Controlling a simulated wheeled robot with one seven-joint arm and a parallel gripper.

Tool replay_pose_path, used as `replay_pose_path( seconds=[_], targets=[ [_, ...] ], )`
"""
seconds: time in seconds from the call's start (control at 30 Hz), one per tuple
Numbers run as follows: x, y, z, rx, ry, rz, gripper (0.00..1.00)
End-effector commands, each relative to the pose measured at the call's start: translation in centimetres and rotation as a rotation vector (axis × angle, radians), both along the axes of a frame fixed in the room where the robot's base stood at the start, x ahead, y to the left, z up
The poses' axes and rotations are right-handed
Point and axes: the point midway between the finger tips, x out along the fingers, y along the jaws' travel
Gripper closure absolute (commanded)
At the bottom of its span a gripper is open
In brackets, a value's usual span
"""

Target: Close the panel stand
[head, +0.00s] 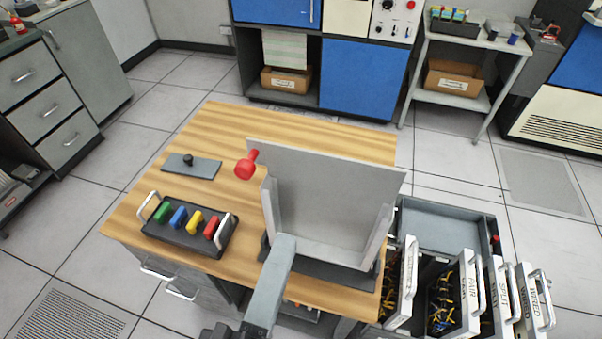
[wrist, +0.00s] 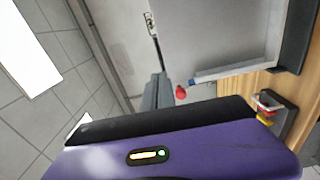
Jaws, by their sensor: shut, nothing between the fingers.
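The panel stand is a grey flat panel (head: 325,185) standing tilted up on the wooden table, with upright side pieces and a dark base (head: 335,273). A red knob (head: 247,164) sticks out past its left edge. In the wrist view, the grey panel (wrist: 215,35) fills the upper right, and the red knob (wrist: 181,92) is near the middle. My gripper (wrist: 158,77) shows there as narrow grey fingers, shut and empty, just left of the knob in the picture. Contact cannot be told. In the head view my grey arm reaches up in front of the stand; my fingertips are not clear.
The wooden table (head: 225,130) holds a dark rack (head: 185,236) of coloured blocks and a grey plate (head: 191,167) with a black knob. Right of the table stands a grey cart (head: 445,220) beside several labelled, handled panels. Floor is clear behind the table.

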Motion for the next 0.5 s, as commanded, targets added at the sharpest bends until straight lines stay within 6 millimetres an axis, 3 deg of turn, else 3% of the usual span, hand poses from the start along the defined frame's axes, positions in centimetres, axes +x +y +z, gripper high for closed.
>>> replay_pose_path(
  seconds=[0.27,0.5],
  targets=[
    [1.6,-1.2,-0.4,-0.027,0.03,-0.025,1.0],
    [5.9,-2.8,-0.3,-0.026,0.03,-0.025,1.0]
  ],
)
